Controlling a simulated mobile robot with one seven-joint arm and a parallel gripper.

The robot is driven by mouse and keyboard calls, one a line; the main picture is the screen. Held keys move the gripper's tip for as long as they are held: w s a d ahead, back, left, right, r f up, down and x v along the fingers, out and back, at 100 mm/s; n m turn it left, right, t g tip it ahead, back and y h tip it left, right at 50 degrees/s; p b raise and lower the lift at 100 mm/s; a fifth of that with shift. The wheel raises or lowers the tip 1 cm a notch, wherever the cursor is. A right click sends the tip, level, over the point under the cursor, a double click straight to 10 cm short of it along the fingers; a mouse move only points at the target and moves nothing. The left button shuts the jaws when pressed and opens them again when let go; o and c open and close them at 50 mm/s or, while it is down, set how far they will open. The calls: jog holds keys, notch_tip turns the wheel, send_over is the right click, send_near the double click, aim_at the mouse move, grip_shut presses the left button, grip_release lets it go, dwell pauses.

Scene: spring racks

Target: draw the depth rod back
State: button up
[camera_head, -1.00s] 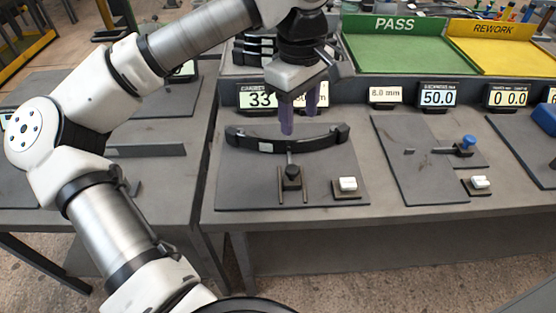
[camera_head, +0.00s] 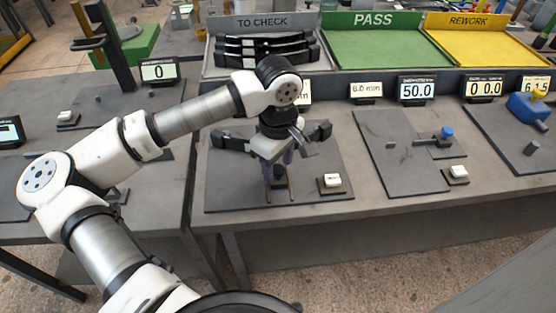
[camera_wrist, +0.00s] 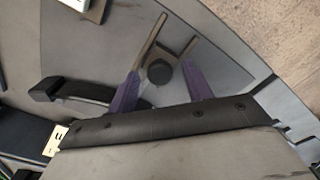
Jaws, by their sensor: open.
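A dark round knob (camera_wrist: 160,72), which appears to be the end of the depth rod, stands by two thin brown rails on the left grey plate (camera_head: 228,190). My gripper (camera_head: 277,186) is open and low over the front of this fixture, fingers pointing down. In the wrist view, the purple fingers of my gripper (camera_wrist: 163,85) lie on either side of the knob, with gaps visible; I cannot tell whether they touch it. A black curved spring (camera_head: 234,142) lies behind, its middle hidden by my gripper.
A white button box (camera_head: 331,184) stands just right of my gripper. A second plate (camera_head: 399,165) with a blue knob (camera_head: 447,132) lies further right. Small displays line the back, below the green PASS tray (camera_head: 385,68) and yellow REWORK tray (camera_head: 478,72). Black springs (camera_head: 268,58) fill the TO CHECK rack.

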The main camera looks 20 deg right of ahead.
grip_shut()
jog(key=shift+s+f+b, duration=0.2)
jog(key=shift+s+b, duration=0.05)
jog(key=shift+b, duration=0.1)
jog(key=shift+s+a+r+b, duration=0.1)
jog(key=shift+s+a+b, duration=0.15)
jog(key=shift+s+b, duration=0.35)
jog(key=shift+s+a+b, duration=0.2)
jog(key=shift+s+b, duration=0.05)
jog(key=shift+s, duration=0.55)
grip_release()
jog(key=shift+s, duration=0.1)
jog(key=shift+r, duration=0.15)
notch_tip(320, 180, up, 14)
jog(key=b, duration=0.1)
jog(key=shift+f+b, duration=0.2)
jog(key=shift+b, duration=0.15)
